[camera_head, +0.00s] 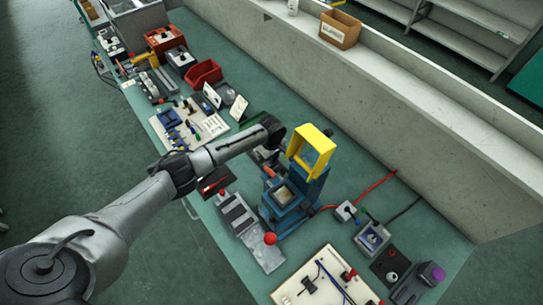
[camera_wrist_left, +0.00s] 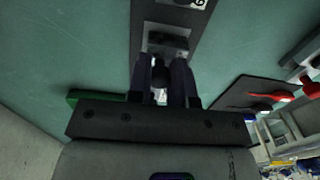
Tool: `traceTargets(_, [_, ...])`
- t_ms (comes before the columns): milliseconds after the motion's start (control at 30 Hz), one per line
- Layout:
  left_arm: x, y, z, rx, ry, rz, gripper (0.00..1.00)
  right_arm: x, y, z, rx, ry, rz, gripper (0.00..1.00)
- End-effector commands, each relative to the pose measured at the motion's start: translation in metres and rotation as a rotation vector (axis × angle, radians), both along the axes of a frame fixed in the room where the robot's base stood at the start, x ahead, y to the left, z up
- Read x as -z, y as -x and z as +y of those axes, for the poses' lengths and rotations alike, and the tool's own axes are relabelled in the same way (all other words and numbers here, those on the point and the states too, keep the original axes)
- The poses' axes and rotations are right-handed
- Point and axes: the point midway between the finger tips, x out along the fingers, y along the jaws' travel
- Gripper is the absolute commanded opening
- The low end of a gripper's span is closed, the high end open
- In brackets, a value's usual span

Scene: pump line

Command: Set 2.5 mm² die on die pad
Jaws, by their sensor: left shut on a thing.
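My left gripper (camera_head: 265,158) hangs over the bench beside the blue press, partly hidden by its own wrist in the head view. In the left wrist view my left gripper (camera_wrist_left: 161,78) is shut on a small dark piece, taken as the die (camera_wrist_left: 160,70), mostly hidden between the fingers. Just beyond the fingertips a dark grey strip (camera_wrist_left: 150,20) carries a raised block (camera_wrist_left: 168,43) and a white label. I cannot tell whether this is the die pad, or whether the held piece touches it. My right gripper is not in view.
The blue press (camera_head: 285,195) with a yellow guard (camera_head: 312,150) stands close to the gripper. A grey block row (camera_head: 237,213), a red knob (camera_head: 270,239) and a white board (camera_head: 325,283) lie nearer. A red bin (camera_head: 203,74) and tool boards stand farther left.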

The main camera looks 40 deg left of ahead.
Motion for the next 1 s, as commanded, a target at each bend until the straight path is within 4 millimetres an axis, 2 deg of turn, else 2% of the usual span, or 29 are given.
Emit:
traceTargets(967, [0.0055,-0.0005,-0.0003,0.001,0.0,-0.001,0.0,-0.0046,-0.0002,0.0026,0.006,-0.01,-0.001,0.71])
traceTargets(1000, [0.0055,-0.0005,-0.0003,0.001,0.0,-0.001,0.21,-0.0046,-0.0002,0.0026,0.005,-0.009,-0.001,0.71])
